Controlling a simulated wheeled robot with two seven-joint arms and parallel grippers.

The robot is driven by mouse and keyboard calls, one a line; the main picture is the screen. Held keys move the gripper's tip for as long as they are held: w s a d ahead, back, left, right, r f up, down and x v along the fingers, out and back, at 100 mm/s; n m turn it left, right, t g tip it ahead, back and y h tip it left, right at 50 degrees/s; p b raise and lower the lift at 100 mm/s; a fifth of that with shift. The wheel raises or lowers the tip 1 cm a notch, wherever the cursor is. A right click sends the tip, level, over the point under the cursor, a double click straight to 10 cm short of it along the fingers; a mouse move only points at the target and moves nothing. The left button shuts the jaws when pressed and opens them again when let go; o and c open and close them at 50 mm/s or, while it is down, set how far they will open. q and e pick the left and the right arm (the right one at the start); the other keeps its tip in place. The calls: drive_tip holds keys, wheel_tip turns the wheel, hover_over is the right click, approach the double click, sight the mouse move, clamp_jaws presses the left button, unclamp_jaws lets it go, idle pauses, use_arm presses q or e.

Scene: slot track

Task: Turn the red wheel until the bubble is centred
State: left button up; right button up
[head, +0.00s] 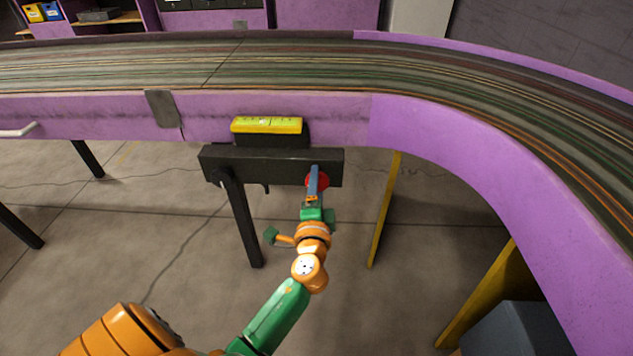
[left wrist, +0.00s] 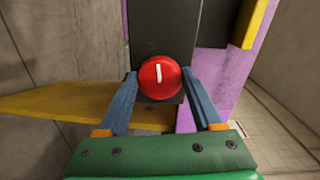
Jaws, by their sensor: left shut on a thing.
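The red wheel (head: 318,181) sits on the front of a dark beam, partly hidden behind my left gripper (head: 314,178). In the left wrist view the wheel (left wrist: 160,79) is round with a short white mark that stands nearly upright. The blue fingers of my left gripper (left wrist: 160,84) are shut on the wheel, one on each side. A yellow level (head: 267,125) lies above the beam in the head view. Its vial is too small to tell where the bubble is. My right gripper is not in view.
The dark beam (head: 270,164) stands on a black leg below the purple-walled slot track (head: 300,75). A yellow support (head: 384,210) stands right of my gripper, and a grey box (head: 515,330) is at lower right. Open concrete floor lies around.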

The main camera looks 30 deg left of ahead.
use_arm(q)
drive_tip(key=m+p, duration=0.2)
drive_tip(key=m, duration=0.5)
drive_tip(key=shift+m+p, duration=0.3)
drive_tip(key=shift+p, duration=0.1)
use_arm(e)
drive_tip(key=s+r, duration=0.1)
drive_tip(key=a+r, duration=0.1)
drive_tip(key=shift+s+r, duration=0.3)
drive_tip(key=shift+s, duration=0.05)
use_arm(q)
drive_tip(key=shift+f+m, duration=0.1)
drive_tip(key=shift+m, duration=0.2)
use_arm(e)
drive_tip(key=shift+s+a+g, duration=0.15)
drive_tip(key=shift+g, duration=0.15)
use_arm(q)
drive_tip(key=o, duration=1.4)
drive_tip(key=shift+c, duration=0.2)
